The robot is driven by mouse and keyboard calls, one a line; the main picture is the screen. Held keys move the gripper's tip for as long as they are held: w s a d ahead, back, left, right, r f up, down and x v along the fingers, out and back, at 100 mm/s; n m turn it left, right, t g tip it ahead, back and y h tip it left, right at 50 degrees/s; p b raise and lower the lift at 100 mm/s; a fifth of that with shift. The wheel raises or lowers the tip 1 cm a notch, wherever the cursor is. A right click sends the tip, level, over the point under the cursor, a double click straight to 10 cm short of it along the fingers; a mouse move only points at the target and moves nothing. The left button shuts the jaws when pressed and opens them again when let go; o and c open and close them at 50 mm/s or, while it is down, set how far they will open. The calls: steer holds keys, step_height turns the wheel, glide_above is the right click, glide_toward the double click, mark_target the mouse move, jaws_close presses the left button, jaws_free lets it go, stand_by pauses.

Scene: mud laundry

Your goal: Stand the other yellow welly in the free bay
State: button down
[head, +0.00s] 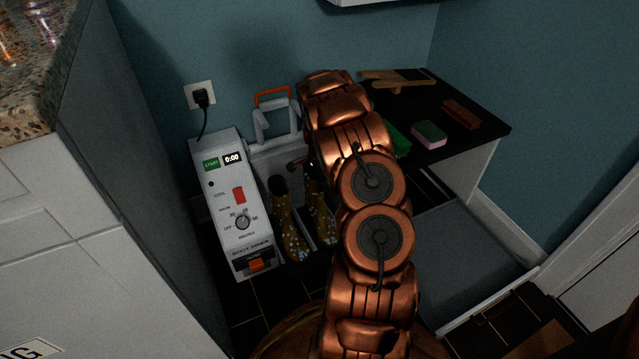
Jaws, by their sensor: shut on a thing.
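Two yellow wellies with pale spots show beside the boot dryer (232,205). The left welly (291,236) stands in the bay nearest the control box, its dark opening up and its foot toward me. The other welly (319,213) is just right of it, roughly upright, partly hidden by my arm. A pale divider shows between their feet. A small dark part of my gripper (307,164) shows at this second welly's top; the gripper is shut on it. The fingertips are mostly hidden by my copper arm. I cannot tell whether the welly's sole touches the bay floor.
The dryer's panel shows 0:00, and its plug is in the wall socket (201,97). A grey frame with an orange handle (272,95) rises behind the bays.

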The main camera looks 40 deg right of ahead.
stand_by(0.4)
steer(key=shift+f, duration=0.9)
stand_by(0.6)
steer(key=c, duration=1.1)
jaws_free()
steer(key=shift+c, duration=0.2)
steer(key=o, duration=0.5)
steer(key=shift+r, duration=0.15)
steer(key=shift+r+p, duration=1.4)
steer(key=shift+r, duration=2.45)
